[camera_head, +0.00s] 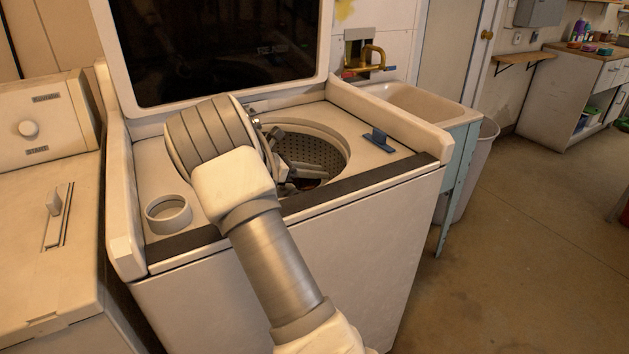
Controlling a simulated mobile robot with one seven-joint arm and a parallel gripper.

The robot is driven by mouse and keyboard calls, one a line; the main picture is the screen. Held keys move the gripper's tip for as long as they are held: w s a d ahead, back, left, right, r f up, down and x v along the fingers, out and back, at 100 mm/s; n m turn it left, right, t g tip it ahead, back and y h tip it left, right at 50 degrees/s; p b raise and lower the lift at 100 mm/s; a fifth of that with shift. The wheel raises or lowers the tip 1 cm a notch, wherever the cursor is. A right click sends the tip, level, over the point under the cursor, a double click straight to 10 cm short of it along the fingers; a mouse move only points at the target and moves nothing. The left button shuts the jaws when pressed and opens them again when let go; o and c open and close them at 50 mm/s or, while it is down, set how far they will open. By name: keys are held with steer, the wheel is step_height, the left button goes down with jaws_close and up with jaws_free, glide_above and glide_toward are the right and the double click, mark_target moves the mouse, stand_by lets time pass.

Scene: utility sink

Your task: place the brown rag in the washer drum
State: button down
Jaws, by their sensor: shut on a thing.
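The top-load washer (290,262) stands in front of me with its lid raised. Its drum (322,152) is open, with a dark perforated inner wall. My arm reaches over the washer's front edge, and my gripper (297,181) points down into the left part of the drum opening. It is shut on the brown rag (309,184), of which only a small patch shows low at the fingertips. My arm and the drum's front rim hide most of the rag and part of the fingers.
The raised lid (225,45) stands behind the drum. A round cup-like opening (168,214) is at the washer top's left, and a blue piece (379,139) lies at its right. A second appliance (45,220) stands left, a sink (420,103) right.

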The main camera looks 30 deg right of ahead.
steer(key=shift+f, duration=0.55)
steer(key=shift+f, duration=0.1)
steer(key=shift+f, duration=0.35)
steer(key=shift+f, duration=0.15)
steer(key=c, duration=0.7)
jaws_free()
steer(key=shift+o, duration=0.2)
